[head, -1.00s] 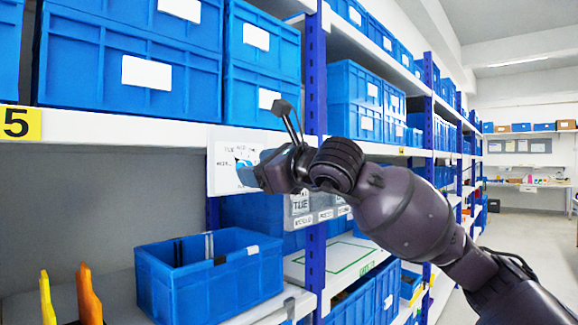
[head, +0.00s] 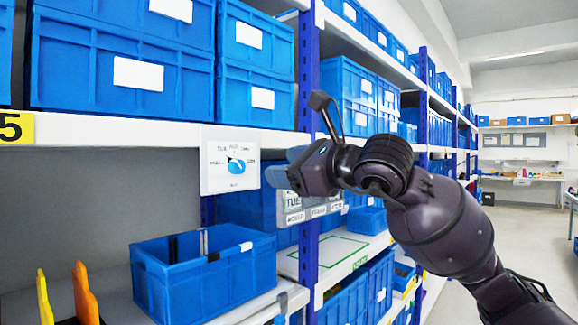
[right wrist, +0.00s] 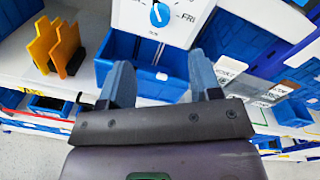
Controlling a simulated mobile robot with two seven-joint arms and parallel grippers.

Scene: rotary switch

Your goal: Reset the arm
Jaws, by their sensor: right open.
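The rotary switch is a blue knob (head: 236,165) on a white panel (head: 216,181) with day labels, fixed to the shelf's front edge. It also shows at the top of the right wrist view as a blue dial (right wrist: 160,14) on the white panel, with "FRI" readable. My right gripper (right wrist: 160,85) is open and empty, its two blue fingers spread apart below the dial. In the head view the right gripper (head: 283,166) is just right of the panel, apart from the knob. My left gripper is not in view.
An open blue bin (head: 206,282) stands on the lower shelf below the panel. Yellow and orange upright pieces (head: 86,295) are at lower left. A blue upright post (head: 308,75) is behind my right arm. The aisle at right is open.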

